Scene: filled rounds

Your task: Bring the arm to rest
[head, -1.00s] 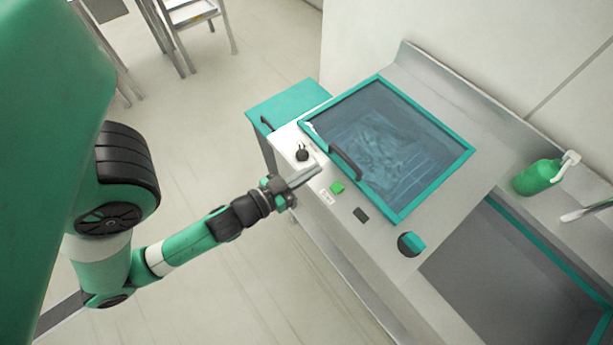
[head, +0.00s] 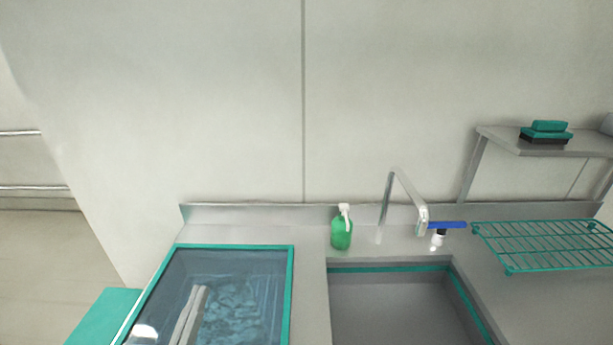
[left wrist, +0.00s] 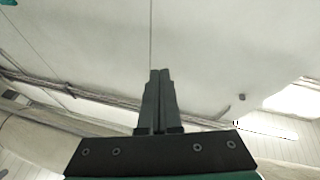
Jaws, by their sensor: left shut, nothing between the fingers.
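My left gripper (head: 201,290) shows at the bottom left of the head view as two pale grey fingers side by side, in front of the glass lid (head: 290,285). In the left wrist view the fingers (left wrist: 160,73) are pressed together and empty, with a pale wall or ceiling behind them. My right gripper is not in view.
The teal-framed lid is closed over a bluish interior. To its right are a green soap bottle (head: 341,233), a sink (head: 390,305), a tap (head: 387,200) with a blue handle and a teal rack (head: 545,245). A shelf (head: 500,140) holds a teal block (head: 548,128).

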